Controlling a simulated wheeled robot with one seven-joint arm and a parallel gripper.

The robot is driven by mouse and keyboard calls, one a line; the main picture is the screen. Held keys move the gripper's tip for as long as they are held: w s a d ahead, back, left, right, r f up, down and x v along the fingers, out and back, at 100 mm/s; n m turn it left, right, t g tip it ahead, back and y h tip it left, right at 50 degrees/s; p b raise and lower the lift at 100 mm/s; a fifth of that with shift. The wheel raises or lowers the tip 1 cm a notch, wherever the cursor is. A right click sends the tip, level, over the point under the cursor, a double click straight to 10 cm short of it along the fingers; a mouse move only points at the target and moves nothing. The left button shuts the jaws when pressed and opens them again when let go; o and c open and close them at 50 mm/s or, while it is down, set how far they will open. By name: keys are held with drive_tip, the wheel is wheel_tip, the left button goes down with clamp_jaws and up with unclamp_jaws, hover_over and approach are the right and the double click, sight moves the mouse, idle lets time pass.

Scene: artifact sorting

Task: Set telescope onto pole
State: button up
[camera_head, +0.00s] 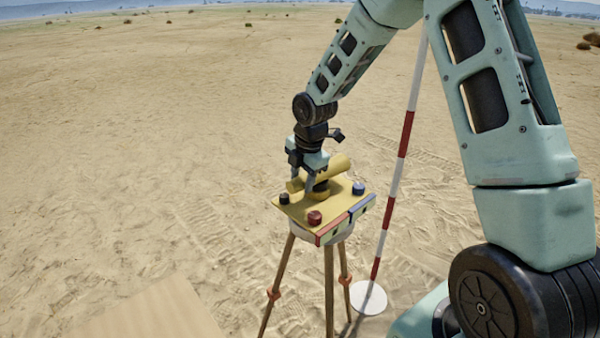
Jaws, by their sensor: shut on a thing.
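The telescope (338,168) is a yellow tube, tilted up to the right, above a yellow plate. My gripper (315,178) reaches down from above and is shut on the telescope near its middle. A dark round piece (318,189) shows under the tube; I cannot tell whether the telescope rests on it or is held just above it. The yellow plate (292,212) tops a wooden tripod (329,285). A red and white striped pole (402,150) stands upright behind it to the right, on a white round base (368,298), apart from the telescope.
The plate carries a red knob (314,218), a blue knob (358,188) and a black knob (284,199). Red and blue blocks line its front edge. A pale flat board (150,315) lies at the lower left. Open sand surrounds the tripod on the left.

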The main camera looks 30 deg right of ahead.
drive_tip(key=shift+s+n, duration=0.1)
drive_tip(key=shift+n, duration=0.2)
drive_tip(key=o, duration=1.4)
drive_tip(key=shift+c, duration=0.2)
drive_tip(key=s+r+b, duration=0.1)
drive_tip(key=r, duration=0.7)
drive_tip(key=s+r+b, duration=0.2)
drive_tip(key=r, duration=0.7)
drive_tip(key=shift+s+d, duration=0.25)
drive_tip(key=shift+d, duration=0.15)
